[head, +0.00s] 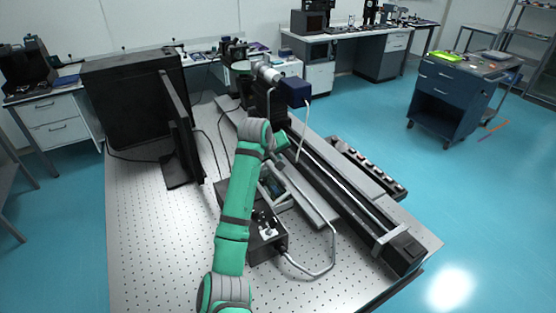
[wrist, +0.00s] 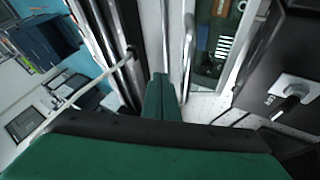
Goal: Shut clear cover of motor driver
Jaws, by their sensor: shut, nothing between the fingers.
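The motor driver (head: 273,188) lies on the optical table, partly hidden behind my arm in the head view. In the wrist view its green circuit board (wrist: 222,22) shows at the upper right, inside a pale frame. The clear cover is hard to make out against this frame, and I cannot tell its angle. My gripper (wrist: 160,85) is shut and empty, its dark green fingers together. In the wrist view its tips are left of and below the circuit board. Contact with the driver or its cover cannot be told.
A black box (head: 265,239) with a switch stands in front of the driver; its switch plate (wrist: 294,90) shows at right in the wrist view. A long rail stage (head: 345,195) runs along the right. A monitor (head: 178,130) stands left. The table's front left is clear.

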